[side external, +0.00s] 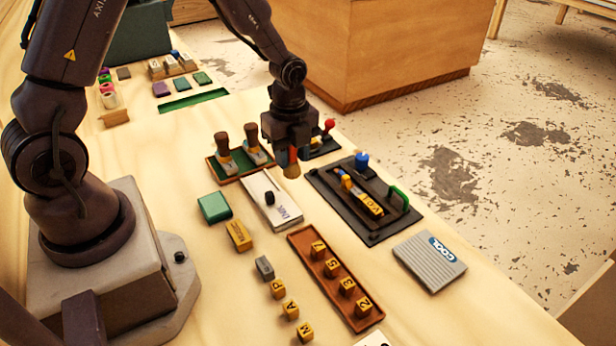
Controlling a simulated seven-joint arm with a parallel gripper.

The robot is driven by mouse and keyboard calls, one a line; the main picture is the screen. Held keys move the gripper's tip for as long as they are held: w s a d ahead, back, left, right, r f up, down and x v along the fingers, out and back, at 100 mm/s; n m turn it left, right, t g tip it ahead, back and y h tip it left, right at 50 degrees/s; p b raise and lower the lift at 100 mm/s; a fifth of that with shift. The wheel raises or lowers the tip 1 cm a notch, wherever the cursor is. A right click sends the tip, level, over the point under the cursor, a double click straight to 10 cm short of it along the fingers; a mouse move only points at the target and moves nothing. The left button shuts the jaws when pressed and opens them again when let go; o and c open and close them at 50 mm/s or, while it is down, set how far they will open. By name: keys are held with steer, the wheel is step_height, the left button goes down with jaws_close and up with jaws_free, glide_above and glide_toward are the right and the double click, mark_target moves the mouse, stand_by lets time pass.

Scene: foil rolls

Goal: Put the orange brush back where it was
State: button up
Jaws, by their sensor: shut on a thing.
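My gripper (290,148) is shut on the orange brush (292,168), of which an orange band and a tan lower end show below the fingers. The rest of the brush is hidden by the gripper. It is over the area between the white box and the black tray; I cannot tell its exact height. To the left, a brown-rimmed green tray (232,176) holds two upright brushes (223,148) with dark brown handles and pale lower ends.
A white box (268,208) with a black knob lies below the gripper in the picture. A black tray (345,222) with a yellow tool and green handle is to the right. A red-knobbed black base (324,146) stands close behind. Lettered blocks sit in a brown tray (304,240).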

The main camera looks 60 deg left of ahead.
steer(key=w+f, duration=0.2)
steer(key=f, duration=0.1)
steer(key=w+f, duration=0.2)
steer(key=shift+a+f, duration=0.1)
steer(key=shift+a, duration=0.2)
steer(key=shift+f, duration=1.55)
steer(key=o, duration=0.9)
steer(key=shift+f, duration=0.15)
